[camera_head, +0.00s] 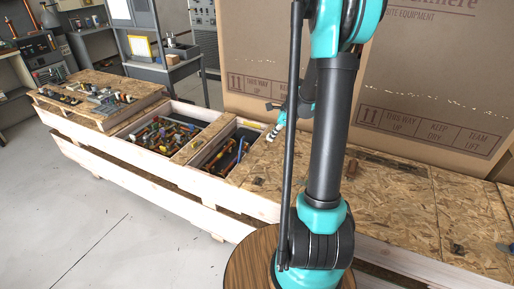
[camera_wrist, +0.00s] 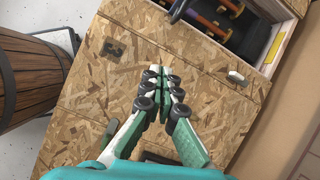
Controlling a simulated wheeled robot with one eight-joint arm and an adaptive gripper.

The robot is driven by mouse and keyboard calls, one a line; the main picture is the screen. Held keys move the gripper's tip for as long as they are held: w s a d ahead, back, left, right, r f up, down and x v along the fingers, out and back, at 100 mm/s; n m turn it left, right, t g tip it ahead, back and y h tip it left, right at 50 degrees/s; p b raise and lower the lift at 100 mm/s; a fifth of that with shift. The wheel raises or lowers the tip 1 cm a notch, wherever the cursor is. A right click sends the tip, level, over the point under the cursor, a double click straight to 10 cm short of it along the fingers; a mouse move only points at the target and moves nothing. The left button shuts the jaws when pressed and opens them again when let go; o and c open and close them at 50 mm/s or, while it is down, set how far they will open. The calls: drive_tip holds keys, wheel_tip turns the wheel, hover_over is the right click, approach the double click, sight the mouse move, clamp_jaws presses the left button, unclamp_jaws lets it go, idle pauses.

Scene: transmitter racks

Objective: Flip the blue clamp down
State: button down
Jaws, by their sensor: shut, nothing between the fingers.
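My gripper (camera_wrist: 158,72) is shut and empty, its green-and-white fingers together above a bare particle-board panel (camera_wrist: 195,115). In the head view my gripper (camera_head: 270,138) is small and partly behind my arm, near the right end of the open tool compartment. I cannot surely make out the blue clamp. A small grey-blue piece (camera_head: 505,247) shows on the boards at the right edge of the head view. Neither is clear enough to name.
The open compartment (camera_head: 205,172) holds dark and orange-handled tools. A pale metal latch (camera_wrist: 238,78) and a dark fitting (camera_wrist: 113,48) sit on the panel. Large cardboard boxes (camera_head: 425,75) stand behind. A wooden barrel (camera_wrist: 30,75) stands at left in the wrist view.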

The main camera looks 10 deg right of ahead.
drive_tip(key=shift+w+d+f+m, duration=0.2)
drive_tip(key=shift+w+d+m, duration=0.1)
drive_tip(key=shift+w+m, duration=0.25)
drive_tip(key=shift+f, duration=0.1)
drive_tip(key=x, duration=1)
drive_tip(key=shift+a, duration=0.1)
drive_tip(key=a, duration=0.1)
drive_tip(key=w+a, duration=0.1)
drive_tip(key=a+r, duration=0.1)
drive_tip(key=shift+w+a, duration=0.25)
